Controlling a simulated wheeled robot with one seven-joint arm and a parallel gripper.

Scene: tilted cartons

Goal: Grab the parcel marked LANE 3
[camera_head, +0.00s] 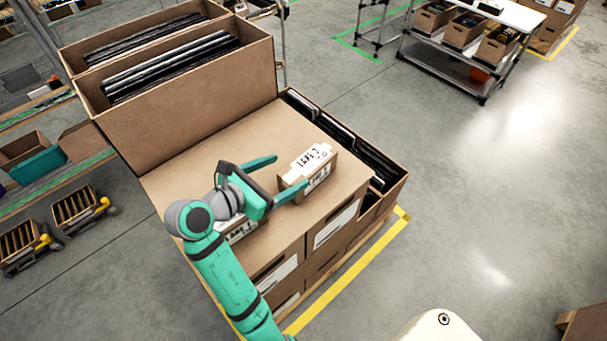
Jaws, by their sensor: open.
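A small brown parcel (293,181) with white labels on its top and side sits on the brown carton top, and its label appears to read LANE 3. My gripper (289,172) is open, with its two teal fingers pointing right toward this parcel. The lower finger's tip is at the parcel's near left side, and the upper finger ends short of its far left side. I cannot tell whether either touches it. A second labelled parcel (241,231) lies below my gripper and is mostly hidden by it; its lane number is not readable.
Tall open cartons (190,110) filled with dark flat items stand behind the carton top. An open carton (392,172) with similar contents is on the right. Yellow floor tape (345,275) runs along the stack's front. Open floor lies to the right.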

